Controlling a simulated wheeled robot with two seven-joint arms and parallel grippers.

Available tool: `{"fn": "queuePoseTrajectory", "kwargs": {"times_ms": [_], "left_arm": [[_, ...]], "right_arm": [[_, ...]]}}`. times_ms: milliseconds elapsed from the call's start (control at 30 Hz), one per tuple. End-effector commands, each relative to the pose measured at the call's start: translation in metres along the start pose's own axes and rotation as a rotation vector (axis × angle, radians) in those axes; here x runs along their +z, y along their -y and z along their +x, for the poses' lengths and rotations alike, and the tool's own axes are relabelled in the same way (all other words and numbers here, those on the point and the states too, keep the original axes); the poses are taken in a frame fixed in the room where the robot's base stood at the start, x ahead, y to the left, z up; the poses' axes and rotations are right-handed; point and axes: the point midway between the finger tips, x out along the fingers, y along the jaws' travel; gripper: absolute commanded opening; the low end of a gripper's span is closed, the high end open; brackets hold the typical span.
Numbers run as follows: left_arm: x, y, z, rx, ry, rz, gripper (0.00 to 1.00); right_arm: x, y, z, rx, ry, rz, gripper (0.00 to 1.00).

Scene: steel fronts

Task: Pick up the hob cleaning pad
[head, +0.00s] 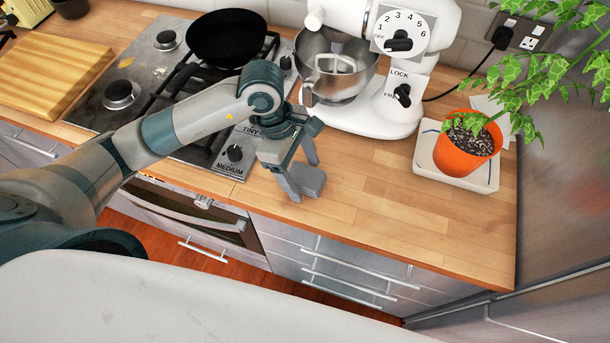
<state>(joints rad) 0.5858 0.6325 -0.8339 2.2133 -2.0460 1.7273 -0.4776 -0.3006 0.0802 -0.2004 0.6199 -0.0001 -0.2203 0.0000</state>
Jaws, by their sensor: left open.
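A small grey block that looks like the hob cleaning pad (310,180) lies on the wooden counter, just right of the hob's front corner. My left gripper (303,179) is open, pointing down at it. One finger is on the pad's near left side and the other at its far side. The near finger hides part of the pad, and I cannot tell whether either finger touches it. My right gripper is not in view.
The gas hob (130,85) with a black pan (226,37) is to the left. A white stand mixer (385,112) stands behind the gripper. A potted plant (466,150) sits on a pale tile (425,155) at right. The counter (400,222) in front is clear.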

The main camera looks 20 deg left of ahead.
Motion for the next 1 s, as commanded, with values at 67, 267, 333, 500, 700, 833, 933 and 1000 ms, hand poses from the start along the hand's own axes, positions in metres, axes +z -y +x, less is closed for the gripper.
{"fn": "queuePoseTrajectory", "kwargs": {"times_ms": [67,267,333,500,700,833,933,1000], "left_arm": [[0.000,0.000,0.000,0.000,0.000,0.000,0.69],[0.000,0.000,0.000,0.000,0.000,0.000,0.42],[0.000,0.000,0.000,0.000,0.000,0.000,0.26],[0.000,0.000,-0.001,0.000,0.000,0.000,0.24],[0.000,0.000,-0.002,0.001,0.000,0.000,0.24],[0.002,-0.001,-0.006,0.002,0.000,0.000,0.24],[0.004,-0.001,-0.012,0.004,0.001,0.001,0.24],[0.006,-0.001,-0.018,0.005,0.001,0.002,0.24]], "right_arm": [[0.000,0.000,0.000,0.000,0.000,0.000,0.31],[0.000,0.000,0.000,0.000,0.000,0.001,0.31],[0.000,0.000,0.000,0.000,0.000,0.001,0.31],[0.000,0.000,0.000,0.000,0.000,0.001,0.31],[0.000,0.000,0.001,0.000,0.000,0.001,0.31],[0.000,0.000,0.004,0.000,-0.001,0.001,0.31],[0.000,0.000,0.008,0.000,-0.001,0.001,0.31],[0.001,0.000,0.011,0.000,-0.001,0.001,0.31]]}}
